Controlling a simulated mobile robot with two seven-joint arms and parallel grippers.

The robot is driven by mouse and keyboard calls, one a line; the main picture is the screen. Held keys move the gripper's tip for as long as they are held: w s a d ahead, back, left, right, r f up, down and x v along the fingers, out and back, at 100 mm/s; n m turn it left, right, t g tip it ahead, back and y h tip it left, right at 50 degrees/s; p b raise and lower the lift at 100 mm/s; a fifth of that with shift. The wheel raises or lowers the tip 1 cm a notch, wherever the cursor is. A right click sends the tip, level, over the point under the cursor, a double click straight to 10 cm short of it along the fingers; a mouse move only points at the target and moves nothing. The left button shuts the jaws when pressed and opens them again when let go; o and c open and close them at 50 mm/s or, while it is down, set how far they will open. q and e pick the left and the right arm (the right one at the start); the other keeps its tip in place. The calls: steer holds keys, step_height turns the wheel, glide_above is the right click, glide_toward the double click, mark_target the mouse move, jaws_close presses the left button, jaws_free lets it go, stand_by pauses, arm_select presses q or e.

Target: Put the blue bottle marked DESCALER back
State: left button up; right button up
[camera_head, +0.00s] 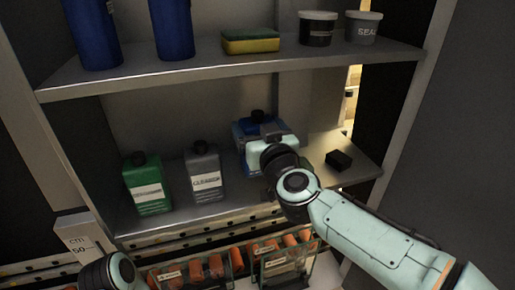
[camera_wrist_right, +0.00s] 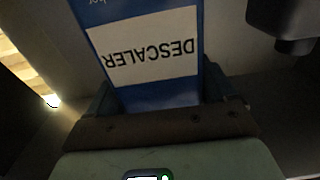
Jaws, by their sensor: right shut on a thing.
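The blue bottle (camera_head: 244,130) with a black cap is at the lower shelf, right of the grey bottle. In the right wrist view its white label reads DESCALER, upside down, on the blue bottle (camera_wrist_right: 150,98). My right gripper (camera_head: 264,142) is shut on this bottle, with a finger on either side of it. The gripper hides most of the bottle in the head view, and I cannot tell whether its base touches the shelf. My left gripper is not in view; only part of my left arm shows at the bottom left.
On the lower shelf (camera_head: 232,200) stand a green bottle (camera_head: 147,185), a grey bottle (camera_head: 204,172) and a small black block (camera_head: 338,160). The upper shelf (camera_head: 215,70) holds blue cylinders, a sponge (camera_head: 250,40) and two tubs. Clear bins (camera_head: 285,264) with orange items sit below.

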step_height(320, 180, down, 5)
steer(key=shift+w+f+b, duration=0.1)
steer(key=shift+b, duration=1.1)
steer(key=shift+r, duration=0.25)
steer(key=shift+w+f, duration=0.1)
steer(key=shift+w, duration=0.05)
steer(key=shift+w+f, duration=0.1)
steer(key=shift+f, duration=0.1)
steer(key=o, duration=1.3)
steer(key=shift+o, duration=0.2)
steer(key=shift+s+r, duration=0.1)
steer(key=shift+s, duration=0.2)
steer(key=shift+w+r, duration=0.1)
steer(key=shift+r, duration=0.05)
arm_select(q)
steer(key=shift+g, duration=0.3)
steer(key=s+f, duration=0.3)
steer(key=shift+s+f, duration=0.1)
arm_select(e)
steer(key=v, duration=1.2)
